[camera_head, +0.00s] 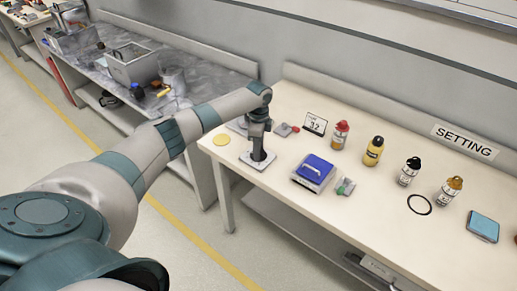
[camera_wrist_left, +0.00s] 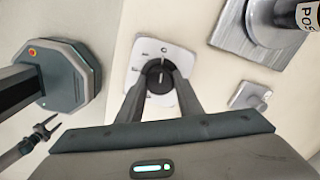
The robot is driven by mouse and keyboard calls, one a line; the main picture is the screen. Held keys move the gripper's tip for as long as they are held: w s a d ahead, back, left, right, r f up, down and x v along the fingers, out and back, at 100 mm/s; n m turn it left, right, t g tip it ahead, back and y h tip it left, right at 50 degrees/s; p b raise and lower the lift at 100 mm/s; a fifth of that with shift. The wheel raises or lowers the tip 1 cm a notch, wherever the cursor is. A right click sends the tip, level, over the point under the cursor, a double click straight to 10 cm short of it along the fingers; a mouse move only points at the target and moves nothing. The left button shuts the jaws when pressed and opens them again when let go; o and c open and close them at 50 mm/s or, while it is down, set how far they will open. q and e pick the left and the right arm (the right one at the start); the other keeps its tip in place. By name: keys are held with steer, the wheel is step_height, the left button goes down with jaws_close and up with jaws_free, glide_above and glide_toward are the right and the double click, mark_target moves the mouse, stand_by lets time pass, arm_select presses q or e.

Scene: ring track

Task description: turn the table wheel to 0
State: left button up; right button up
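The table wheel is a round black knob (camera_wrist_left: 159,75) with a short white line on it, on a light dial plate with small marks along its edge. In the left wrist view the white line points roughly toward the plate's upper edge; the marks are too small to read surely. In the head view the plate (camera_head: 253,164) lies at the table's left part, its wheel mostly hidden by my gripper. My left gripper (camera_head: 259,156) points down over it. In the wrist view its two fingertips (camera_wrist_left: 161,77) are apart, one on each side of the knob; contact is unclear. My right gripper does not show.
On the table (camera_head: 355,217), a blue-topped device (camera_head: 313,171) and a small green-tipped part (camera_head: 345,187) stand right of the wheel. A yellow disc (camera_head: 221,140) lies to its left. A number display (camera_head: 315,124) and several bottles stand farther back.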

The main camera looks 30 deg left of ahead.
arm_select(q)
steer(key=o, duration=0.4)
steer(key=shift+c, duration=0.2)
steer(key=shift+r, duration=0.1)
step_height(320, 180, up, 17)
steer(key=b, duration=0.4)
steer(key=shift+r, duration=0.2)
steer(key=shift+f, duration=0.1)
